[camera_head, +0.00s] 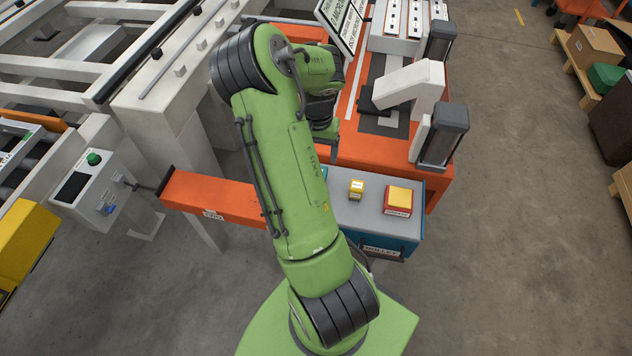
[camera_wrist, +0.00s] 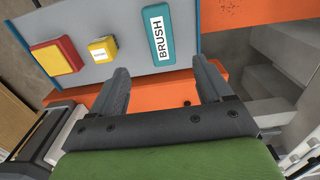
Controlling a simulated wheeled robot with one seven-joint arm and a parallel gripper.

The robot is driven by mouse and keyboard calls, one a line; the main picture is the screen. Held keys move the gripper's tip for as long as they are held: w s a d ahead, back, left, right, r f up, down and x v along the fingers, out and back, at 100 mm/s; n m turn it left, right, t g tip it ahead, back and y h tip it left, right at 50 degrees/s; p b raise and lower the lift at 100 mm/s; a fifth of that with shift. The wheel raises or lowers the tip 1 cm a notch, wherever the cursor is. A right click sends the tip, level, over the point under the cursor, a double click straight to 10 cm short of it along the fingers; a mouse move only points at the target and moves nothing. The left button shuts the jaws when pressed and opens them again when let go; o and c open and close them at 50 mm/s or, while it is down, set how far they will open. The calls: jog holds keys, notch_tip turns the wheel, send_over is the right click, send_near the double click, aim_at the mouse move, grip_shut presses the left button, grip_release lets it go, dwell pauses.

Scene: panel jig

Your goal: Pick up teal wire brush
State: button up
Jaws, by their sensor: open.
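The teal wire brush (camera_wrist: 158,60) shows in the wrist view as a teal block with a white "BRUSH" label. It lies on the grey top (camera_wrist: 128,62) of a blue-sided stand. In the wrist view the brush's near end lies beyond the gap between the fingertips, with the brush roughly lined up with that gap. I cannot tell the exact height between them.
A small yellow block (camera_head: 357,188) and a larger red-and-yellow block (camera_head: 398,201) share the stand's grey top (camera_head: 350,220), left of the brush in the wrist view. An orange bench (camera_head: 380,155) adjoins the stand. An orange beam (camera_head: 215,198) runs left.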

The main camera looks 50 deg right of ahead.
jog(key=f, duration=0.4)
jog(key=f+b, duration=0.1)
jog(key=f, duration=0.8)
jog(key=shift+a+f+b, duration=0.3)
jog(key=shift+b, duration=0.05)
jog(key=shift+s, duration=0.1)
jog(key=c, duration=1.1)
